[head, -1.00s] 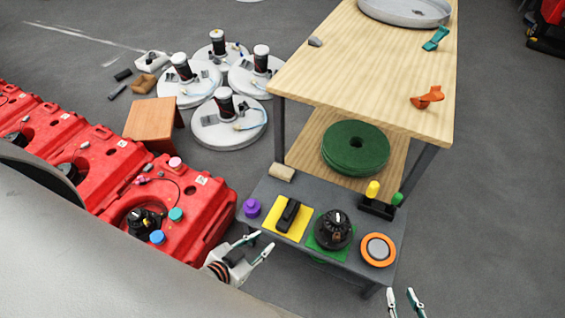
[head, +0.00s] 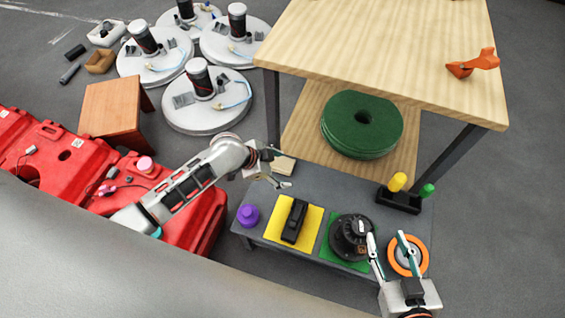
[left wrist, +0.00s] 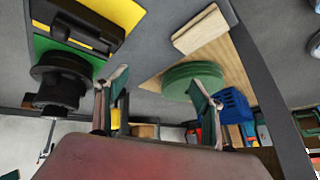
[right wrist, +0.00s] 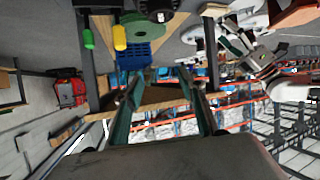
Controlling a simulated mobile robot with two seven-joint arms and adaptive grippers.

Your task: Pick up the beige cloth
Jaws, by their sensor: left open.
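The beige cloth (head: 284,165) is a small folded block at the back left corner of the grey bench (head: 335,183). It also shows in the left wrist view (left wrist: 201,29), above and right of the fingertips. My left gripper (head: 279,169) is open in the head view, its fingers over the bench's left end beside the cloth. Part of the cloth is hidden behind the fingers there. My right gripper (head: 387,237) is open and empty near the bench's front right, close to an orange-ringed disc.
The bench also holds a purple knob (head: 248,215), a black handle on a yellow pad (head: 317,220), a black motor (head: 351,237), an orange-ringed disc (head: 423,262) and a yellow-and-green plug block (head: 400,201). A wooden table (head: 390,50) with green pads (head: 362,124) stands behind.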

